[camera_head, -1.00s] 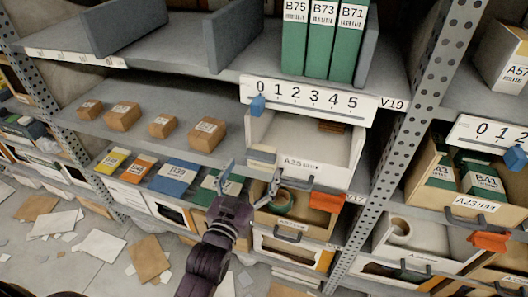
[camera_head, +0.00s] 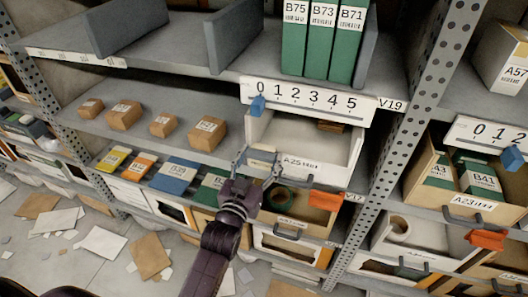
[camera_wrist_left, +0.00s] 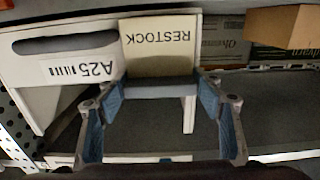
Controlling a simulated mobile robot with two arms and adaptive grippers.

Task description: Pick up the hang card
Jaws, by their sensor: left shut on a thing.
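The cream hang card marked RESTOCK (camera_wrist_left: 158,45) hangs upside down in the left wrist view, against the front of the white bin labelled A25 (camera_head: 318,168). A grey-blue strip runs along the card's near edge, between my fingertips. My left gripper (camera_head: 258,166) is at the left of that bin's front in the head view, with one finger on each side of the card. It is shut on the card across its width. The card is small and partly covered by my fingers in the head view. My right gripper is not in view.
A blue marker (camera_head: 257,105) sits at 0 on the scale strip (camera_head: 310,101) above the bin. Brown boxes (camera_head: 208,133) stand on the shelf to the left. A perforated post (camera_head: 420,110) rises at the right.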

